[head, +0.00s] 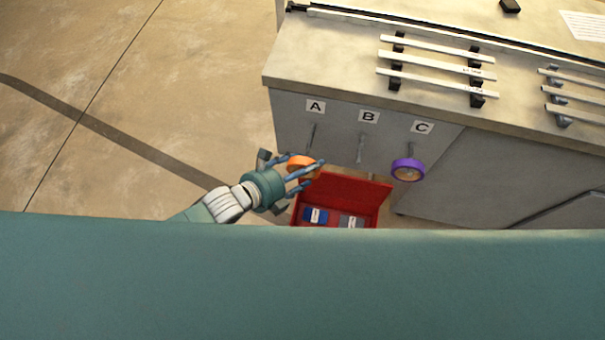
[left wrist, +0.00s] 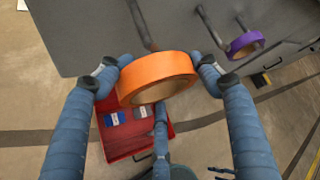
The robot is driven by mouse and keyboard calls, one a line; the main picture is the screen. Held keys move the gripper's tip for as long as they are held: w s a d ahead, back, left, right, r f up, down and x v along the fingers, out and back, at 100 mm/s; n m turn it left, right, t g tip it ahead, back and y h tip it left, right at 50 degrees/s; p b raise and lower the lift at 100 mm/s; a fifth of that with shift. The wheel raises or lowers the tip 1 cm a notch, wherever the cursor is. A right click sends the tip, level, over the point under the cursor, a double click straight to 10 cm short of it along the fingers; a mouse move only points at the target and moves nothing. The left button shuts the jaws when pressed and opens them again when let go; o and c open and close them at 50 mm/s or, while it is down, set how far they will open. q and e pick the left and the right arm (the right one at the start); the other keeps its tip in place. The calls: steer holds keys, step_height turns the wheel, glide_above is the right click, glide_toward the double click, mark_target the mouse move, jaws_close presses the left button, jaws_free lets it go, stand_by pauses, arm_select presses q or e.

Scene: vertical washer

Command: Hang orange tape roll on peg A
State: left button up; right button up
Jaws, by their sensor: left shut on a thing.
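The orange tape roll (head: 298,162) is held between the fingers of my left gripper (head: 304,173), in front of the grey panel. In the left wrist view the orange roll (left wrist: 158,70) sits between the blue fingers (left wrist: 160,64), its hole partly visible. Peg A (head: 311,137) sticks out under the "A" label, just above the roll. In the left wrist view the end of a peg (left wrist: 145,30) meets the roll's upper edge. I cannot tell whether the peg enters the hole. My right gripper is not in view.
Peg B (head: 361,148) is bare. A purple tape roll (head: 407,169) hangs on peg C (head: 411,151). An open red toolbox (head: 352,187) stands below the pegs, holding blue and grey items. The floor to the left is clear.

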mark_target(309, 150)
arm_select(q)
steer(key=shift+w+d+f+b, duration=0.15)
steer(key=shift+w+b, duration=0.3)
steer(key=shift+w, duration=0.3)
steer(key=shift+w+d+b, duration=0.15)
steer(key=shift+w+b, duration=0.3)
steer(key=shift+w, duration=0.35)
steer(key=shift+w+d+f+b, duration=0.15)
steer(key=shift+w+b, duration=0.3)
steer(key=shift+w, duration=0.3)
steer(key=shift+w+d+f+b, duration=0.1)
steer(key=shift+w+f+b, duration=0.1)
steer(key=shift+w+b, duration=0.3)
steer(key=shift+w+d+f+b, duration=0.1)
steer(key=shift+w+f+b, duration=0.05)
steer(key=shift+w+b, duration=0.25)
